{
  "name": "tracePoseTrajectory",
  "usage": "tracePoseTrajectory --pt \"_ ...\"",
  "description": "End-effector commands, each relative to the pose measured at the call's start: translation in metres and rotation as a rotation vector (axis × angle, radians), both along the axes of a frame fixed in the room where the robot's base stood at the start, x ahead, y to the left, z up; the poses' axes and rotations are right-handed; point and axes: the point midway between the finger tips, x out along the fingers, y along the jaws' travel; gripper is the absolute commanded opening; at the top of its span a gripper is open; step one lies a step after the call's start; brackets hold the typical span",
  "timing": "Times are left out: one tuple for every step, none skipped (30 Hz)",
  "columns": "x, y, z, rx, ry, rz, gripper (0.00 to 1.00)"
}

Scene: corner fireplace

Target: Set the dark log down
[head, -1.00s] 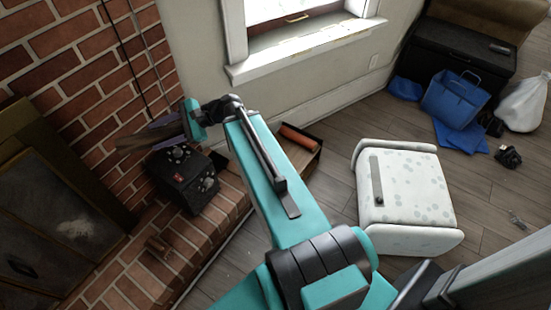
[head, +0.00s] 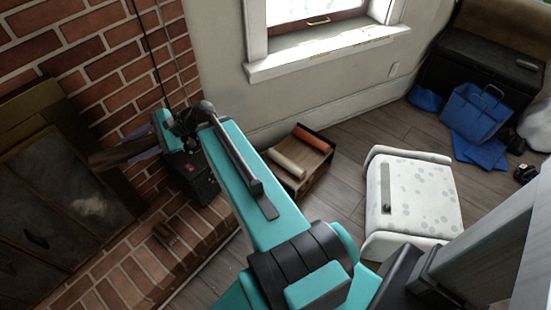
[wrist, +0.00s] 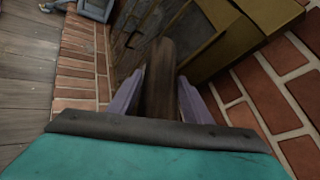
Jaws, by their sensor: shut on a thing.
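The dark log (head: 122,152) is held out in front of the brick wall, near the fireplace door, in the head view. In the wrist view the log (wrist: 158,75) lies between the two pale lavender fingers and points away from the palm. My gripper (wrist: 158,95) is shut on it. In the head view my gripper (head: 142,151) is partly hidden behind my own wrist. The log is above the brick hearth (head: 140,265), and nothing is seen to support it from below.
The fireplace door (head: 60,200) with its brassy frame is close by on the left. A black box with knobs (head: 195,180) stands on the hearth below my wrist. A small brown piece (head: 166,236) lies on the hearth. A crate (head: 313,178) with two logs and a white cabinet (head: 415,190) stand right.

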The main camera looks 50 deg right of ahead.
Motion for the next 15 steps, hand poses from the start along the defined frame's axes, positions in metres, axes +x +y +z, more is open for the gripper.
tracePoseTrajectory --pt "0.000 -0.002 0.001 0.001 -0.001 -0.003 0.07" --pt "0.000 -0.003 0.001 0.002 -0.001 -0.004 0.07" --pt "0.000 -0.004 0.001 0.002 -0.001 -0.006 0.07" --pt "0.000 -0.005 0.001 0.002 -0.002 -0.007 0.07" --pt "0.000 -0.005 0.001 0.002 -0.002 -0.008 0.07" --pt "0.000 -0.006 0.001 0.002 -0.001 -0.010 0.07" --pt "0.000 -0.007 0.001 0.002 -0.001 -0.010 0.07" --pt "0.000 -0.008 0.001 0.002 -0.002 -0.011 0.07" --pt "0.000 -0.008 0.001 0.002 -0.001 -0.012 0.07" --pt "0.000 -0.009 0.001 0.002 -0.001 -0.012 0.07" --pt "0.000 -0.010 0.000 0.001 -0.002 -0.013 0.07" --pt "0.001 -0.011 -0.001 0.002 -0.001 -0.016 0.07" --pt "0.001 -0.012 -0.002 0.002 -0.001 -0.018 0.07" --pt "0.002 -0.014 -0.003 0.002 -0.002 -0.022 0.07" --pt "0.003 -0.018 -0.006 0.002 -0.001 -0.027 0.07"
